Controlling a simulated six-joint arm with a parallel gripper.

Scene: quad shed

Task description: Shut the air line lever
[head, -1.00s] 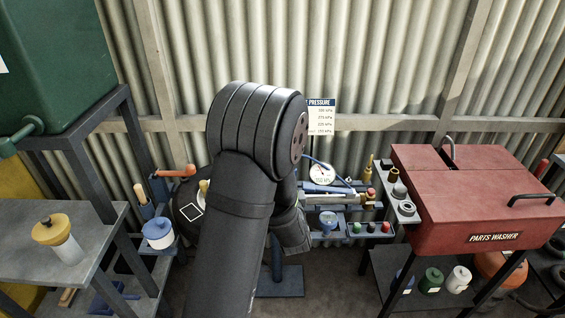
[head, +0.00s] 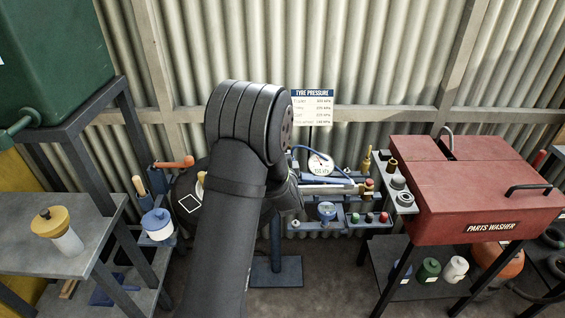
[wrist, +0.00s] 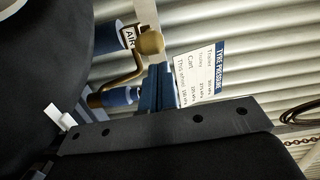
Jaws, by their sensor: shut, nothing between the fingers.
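The air line lever (wrist: 130,76) shows in the wrist view as a bent brass bar with a round knob (wrist: 150,40) at its end, beside an "AIR" label (wrist: 129,37) and blue pipe pieces (wrist: 120,97). My gripper (wrist: 156,72) shows there as dark blue fingers, shut and empty. The fingertips are just right of the lever's bar and below the knob in the picture; I cannot tell whether they touch. In the head view my own arm covers the gripper's fingertips, and I cannot make out the lever there.
A tyre pressure sign (head: 312,107) hangs on the corrugated wall. A round gauge (head: 320,163) stands above a rail with small parts. The red parts washer (head: 470,195) is at right. A grey bench (head: 50,225) and an orange-handled item (head: 175,163) are at left.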

